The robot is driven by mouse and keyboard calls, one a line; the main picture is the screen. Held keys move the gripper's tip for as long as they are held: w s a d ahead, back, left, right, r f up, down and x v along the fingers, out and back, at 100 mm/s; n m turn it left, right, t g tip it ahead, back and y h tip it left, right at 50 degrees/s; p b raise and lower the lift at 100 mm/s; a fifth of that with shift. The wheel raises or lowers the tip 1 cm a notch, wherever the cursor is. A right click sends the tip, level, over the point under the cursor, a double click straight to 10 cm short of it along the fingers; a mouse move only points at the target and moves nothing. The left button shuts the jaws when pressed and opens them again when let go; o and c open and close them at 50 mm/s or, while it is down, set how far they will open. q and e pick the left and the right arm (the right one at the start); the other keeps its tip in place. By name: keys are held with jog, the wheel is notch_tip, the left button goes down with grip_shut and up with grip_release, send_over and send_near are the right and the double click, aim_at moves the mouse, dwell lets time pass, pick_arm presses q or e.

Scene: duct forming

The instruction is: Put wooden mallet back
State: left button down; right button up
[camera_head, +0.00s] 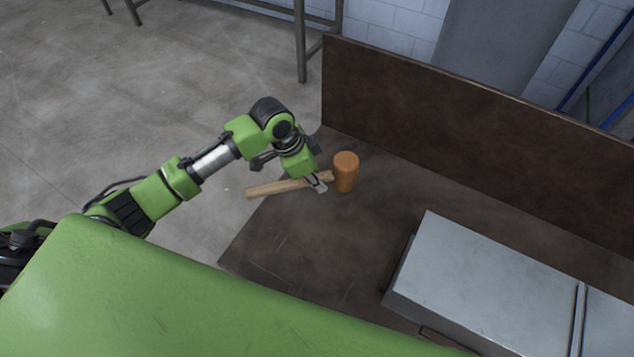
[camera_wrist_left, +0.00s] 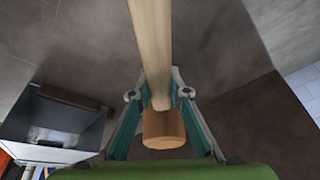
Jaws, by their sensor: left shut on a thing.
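The wooden mallet has an orange-brown cylindrical head (camera_head: 346,171) and a pale wooden handle (camera_head: 275,187). My left gripper (camera_head: 318,184) is shut on the handle close to the head. The handle points left, past the edge of the dark bench top (camera_head: 300,255). In the left wrist view the mallet (camera_wrist_left: 152,45) runs between the two fingers, with its head at the bottom. I cannot tell whether the mallet touches the bench. My right gripper is not in view.
A tall dark backboard (camera_head: 450,120) runs along the bench's far side. Bare bench lies between the mallet and the block. Open concrete floor (camera_head: 120,100) is at the left.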

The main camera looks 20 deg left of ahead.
pick_arm(q)
jog(key=shift+w+a+f, duration=0.1)
jog(key=shift+w+f, duration=0.25)
jog(key=shift+w, duration=0.05)
notch_tip(320, 180, down, 3)
jog(key=shift+w+f+p, duration=0.1)
jog(key=shift+f+p, duration=0.05)
jog(key=shift+p, duration=0.6)
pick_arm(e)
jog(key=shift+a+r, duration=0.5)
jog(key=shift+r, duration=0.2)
pick_arm(q)
jog(key=c, duration=2.3)
grip_release()
jog(key=shift+a+f, duration=0.1)
jog(key=shift+f, duration=0.1)
jog(key=shift+c, duration=0.2)
jog(key=o, duration=0.4)
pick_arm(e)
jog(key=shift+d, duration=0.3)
pick_arm(q)
jog(key=shift+r, duration=0.15)
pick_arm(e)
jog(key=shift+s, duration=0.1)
